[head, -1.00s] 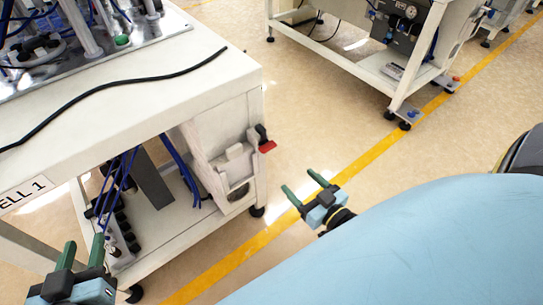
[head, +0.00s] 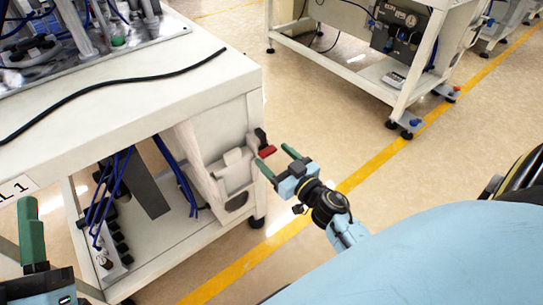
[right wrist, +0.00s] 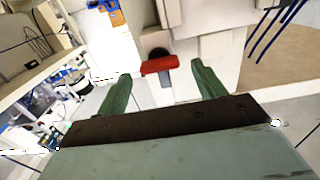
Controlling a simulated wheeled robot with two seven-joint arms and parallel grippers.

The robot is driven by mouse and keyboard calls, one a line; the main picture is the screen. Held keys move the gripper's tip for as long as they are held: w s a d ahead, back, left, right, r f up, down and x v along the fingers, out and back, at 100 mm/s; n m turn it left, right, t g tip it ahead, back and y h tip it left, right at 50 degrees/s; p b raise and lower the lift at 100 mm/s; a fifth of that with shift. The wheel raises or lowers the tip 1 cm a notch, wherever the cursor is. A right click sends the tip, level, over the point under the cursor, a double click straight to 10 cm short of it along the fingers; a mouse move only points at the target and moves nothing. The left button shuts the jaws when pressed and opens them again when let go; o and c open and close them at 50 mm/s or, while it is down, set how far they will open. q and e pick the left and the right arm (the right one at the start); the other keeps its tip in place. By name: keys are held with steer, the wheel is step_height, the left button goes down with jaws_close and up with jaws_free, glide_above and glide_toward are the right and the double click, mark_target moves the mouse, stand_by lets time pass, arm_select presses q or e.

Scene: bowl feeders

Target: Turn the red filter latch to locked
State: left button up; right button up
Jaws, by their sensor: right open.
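The red filter latch (head: 267,151) is a short red handle by a black pivot on the right side of the white cabinet under the bench. It also shows in the right wrist view (right wrist: 160,65), lying nearly crosswise below a dark round part. My right gripper (head: 275,157) is open, with its green fingertips close to the latch. In the right wrist view the latch appears between the two fingers (right wrist: 160,78), a little beyond their tips; I cannot tell whether they touch. My left gripper (head: 32,235) is at the lower left, partly cut off, away from the latch.
The white bench (head: 140,85) carries a black cable (head: 110,82) and a metal fixture plate. Blue hoses (head: 178,175) hang below it, beside the cabinet. Another machine frame (head: 370,80) stands farther back. The floor right of the cabinet is clear, with a yellow line (head: 375,170).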

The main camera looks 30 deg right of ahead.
steer(key=shift+w+a, duration=0.1)
steer(key=shift+w, duration=0.95)
arm_select(q)
steer(key=shift+s+r+t, duration=0.15)
steer(key=shift+r+t, duration=0.05)
steer(key=shift+t, duration=0.1)
arm_select(e)
steer(key=c, duration=1)
